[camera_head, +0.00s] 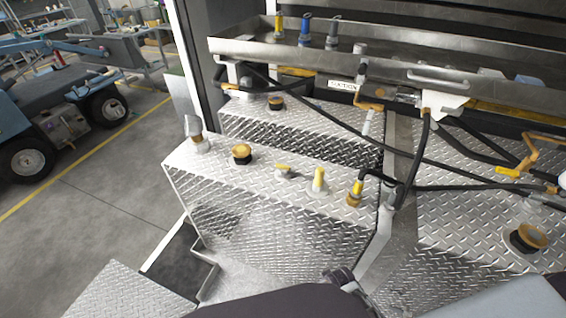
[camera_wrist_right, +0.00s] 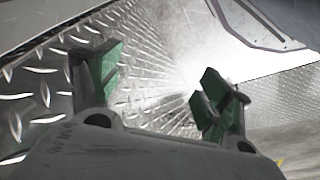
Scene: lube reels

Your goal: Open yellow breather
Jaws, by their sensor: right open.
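Several yellow-topped fittings stand on the diamond-plate tank box (camera_head: 250,222) in the head view; I cannot tell for sure which is the yellow breather. One is a round gold cap on a black base (camera_head: 242,153). Beside it are a small yellow handle (camera_head: 283,170) and an upright yellow fitting (camera_head: 319,180). A similar gold cap (camera_head: 276,102) sits on the box behind, and a larger one (camera_head: 527,237) is at the right. My right gripper (camera_wrist_right: 162,68) is open and empty, green pads apart, over diamond plate in the right wrist view. My left gripper is not in view.
Black hoses (camera_head: 440,164) cross above the boxes, one ending at a brass fitting (camera_head: 355,192). A metal tray (camera_head: 380,62) behind holds yellow, blue and dark nozzles. A clear-topped fitting (camera_head: 194,128) stands at the box's left corner.

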